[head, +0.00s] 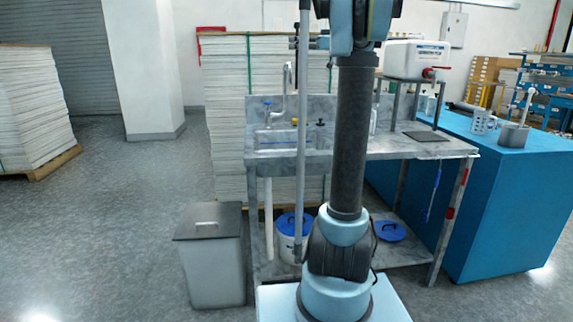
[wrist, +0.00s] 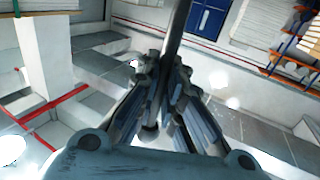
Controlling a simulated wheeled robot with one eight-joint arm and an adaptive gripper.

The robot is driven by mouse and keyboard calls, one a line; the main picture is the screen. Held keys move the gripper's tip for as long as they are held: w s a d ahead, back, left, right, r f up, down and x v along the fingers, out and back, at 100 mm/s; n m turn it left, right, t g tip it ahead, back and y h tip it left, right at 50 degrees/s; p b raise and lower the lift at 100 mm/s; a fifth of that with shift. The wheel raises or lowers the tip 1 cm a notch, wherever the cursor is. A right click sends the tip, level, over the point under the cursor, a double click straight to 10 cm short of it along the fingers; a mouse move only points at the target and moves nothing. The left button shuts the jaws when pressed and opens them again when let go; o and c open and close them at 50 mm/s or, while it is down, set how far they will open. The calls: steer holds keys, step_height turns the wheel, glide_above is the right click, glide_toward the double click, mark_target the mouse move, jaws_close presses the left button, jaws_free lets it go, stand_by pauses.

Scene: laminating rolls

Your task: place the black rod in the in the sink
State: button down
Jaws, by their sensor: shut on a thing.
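My gripper (head: 297,42) is high in the head view, beside my arm, and is shut on a long thin rod. The rod (head: 302,110) looks grey there and hangs nearly upright in front of the sink; its top runs out of the picture and its lower end is near the bucket. In the wrist view the fingers (wrist: 165,70) close around the rod (wrist: 177,30), which looks dark and runs out of the top edge. The sink (head: 268,153) is a grey basin in the left part of the counter, behind the rod. My arm hides part of the counter.
A tap (head: 275,112) stands behind the basin. A bucket with a blue lid (head: 291,222) is on the lower shelf. A grey bin (head: 212,260) stands left of the counter, a blue bench (head: 510,200) right.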

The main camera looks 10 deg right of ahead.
steer(key=shift+a, duration=0.1)
steer(key=d+f+m+t+h, duration=0.3)
steer(key=f+t, duration=0.1)
steer(key=f, duration=1.1)
steer(key=d+f+m+t+h, duration=0.2)
steer(key=f+m+t+h, duration=0.1)
steer(key=f, duration=1.2)
steer(key=f+x, duration=0.1)
steer(key=x, duration=1.1)
steer(key=shift+w+a+f, duration=0.25)
steer(key=shift+w+f, duration=0.05)
steer(key=shift+f, duration=0.25)
steer(key=c, duration=1.7)
jaws_free()
